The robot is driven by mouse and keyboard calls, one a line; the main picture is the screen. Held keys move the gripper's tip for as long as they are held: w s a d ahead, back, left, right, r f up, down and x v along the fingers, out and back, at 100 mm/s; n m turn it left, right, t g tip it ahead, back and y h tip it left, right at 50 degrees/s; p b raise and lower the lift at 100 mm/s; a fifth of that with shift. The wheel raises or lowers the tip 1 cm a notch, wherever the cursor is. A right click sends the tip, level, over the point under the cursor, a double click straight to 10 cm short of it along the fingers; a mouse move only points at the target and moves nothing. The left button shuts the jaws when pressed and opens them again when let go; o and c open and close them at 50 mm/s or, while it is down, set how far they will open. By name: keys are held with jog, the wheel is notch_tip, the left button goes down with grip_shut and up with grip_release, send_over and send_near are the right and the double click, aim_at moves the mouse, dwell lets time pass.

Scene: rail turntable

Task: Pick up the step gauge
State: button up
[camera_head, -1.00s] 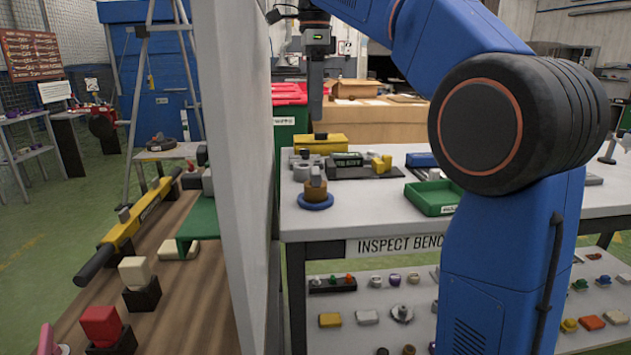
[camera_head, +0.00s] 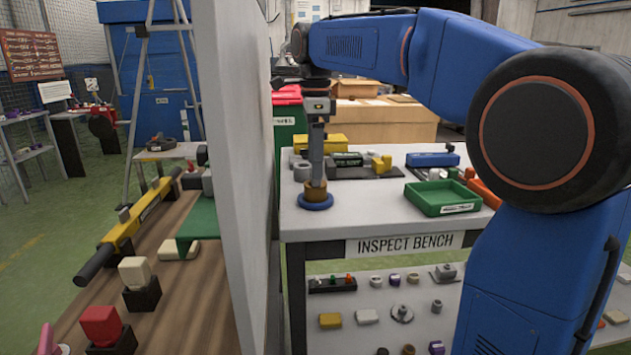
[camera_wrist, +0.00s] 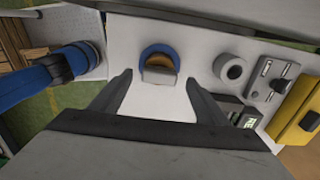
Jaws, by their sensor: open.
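A stepped round piece with a blue disc base (camera_head: 316,205), a brown middle and a grey top stands upright at the near left corner of the inspect bench; I take it as the step gauge. In the wrist view the step gauge (camera_wrist: 158,52) sits just ahead of my fingertips. My gripper (camera_head: 316,182) points down at it from above, and a finger hides its grey top in the head view. In the wrist view my gripper (camera_wrist: 157,77) is open, with one finger to each side of the gauge's line. I cannot tell if they touch.
The bench (camera_head: 340,222) has a grey ring (camera_head: 301,171), a fixture with yellow parts (camera_head: 380,164) and a yellow block (camera_head: 321,143) behind the gauge. A green tray (camera_head: 441,198) lies to the right. A tall pale partition (camera_head: 235,180) stands left of the bench.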

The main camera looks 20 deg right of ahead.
aim_at(315, 186)
jog(key=shift+f, duration=1.65)
jog(key=c, duration=1.4)
jog(key=shift+o, duration=0.2)
jog(key=shift+r, duration=0.1)
